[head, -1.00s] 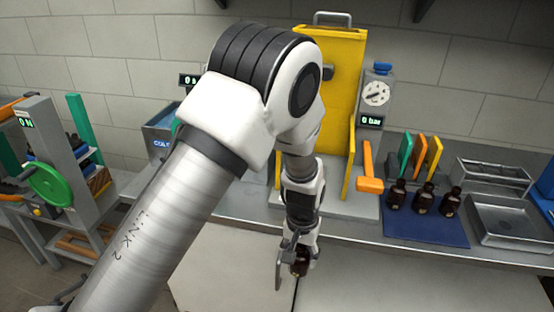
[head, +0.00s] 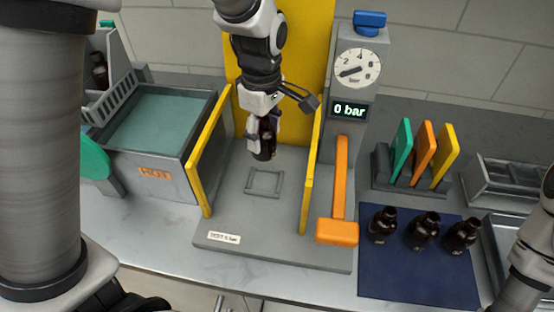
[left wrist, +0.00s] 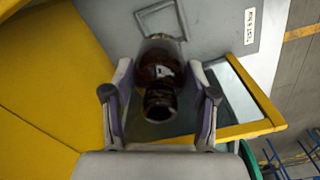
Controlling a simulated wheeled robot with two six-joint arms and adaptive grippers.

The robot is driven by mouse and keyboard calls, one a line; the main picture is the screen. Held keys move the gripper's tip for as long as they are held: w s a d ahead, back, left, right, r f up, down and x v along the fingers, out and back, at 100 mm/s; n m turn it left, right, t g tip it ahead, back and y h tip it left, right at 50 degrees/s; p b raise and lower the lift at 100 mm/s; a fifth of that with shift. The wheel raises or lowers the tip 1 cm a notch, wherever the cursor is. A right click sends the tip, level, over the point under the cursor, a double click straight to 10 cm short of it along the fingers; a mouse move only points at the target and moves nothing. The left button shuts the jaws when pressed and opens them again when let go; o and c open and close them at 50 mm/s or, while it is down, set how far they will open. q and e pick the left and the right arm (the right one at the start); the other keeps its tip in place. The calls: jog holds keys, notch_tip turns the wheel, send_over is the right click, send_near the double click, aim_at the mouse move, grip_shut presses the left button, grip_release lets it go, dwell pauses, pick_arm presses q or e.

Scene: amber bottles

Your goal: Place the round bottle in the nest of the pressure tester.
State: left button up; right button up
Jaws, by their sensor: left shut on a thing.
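The round bottle (head: 264,150) is dark amber. My left gripper (head: 263,132) is shut on it and holds it above the grey base of the pressure tester (head: 225,228), between its yellow side walls. The nest (head: 265,181) is a small raised square frame on that base. In the head view the bottle appears just behind and above the nest, apart from it. The left wrist view shows the bottle (left wrist: 160,68) between both fingers, its neck toward the camera, with part of the nest (left wrist: 182,18) beyond it. My right gripper is out of view.
An orange lever (head: 338,190) and a gauge column (head: 355,75) reading 0 bar stand right of the nest. Several dark bottles (head: 424,230) stand on a blue mat (head: 395,275). A bath marked HOT (head: 155,173) is at left. The base in front of the nest is clear.

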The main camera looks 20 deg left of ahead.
pick_arm(q)
jog(key=f, duration=0.6)
jog(key=f+p, duration=0.1)
jog(key=f, duration=0.2)
jog(key=shift+s+f, duration=0.25)
jog(key=shift+s, duration=0.15)
jog(key=shift+f, duration=0.1)
jog(key=o, duration=1.3)
notch_tip(320, 180, up, 8)
jog(key=shift+f+b, duration=0.1)
jog(key=shift+b, duration=0.35)
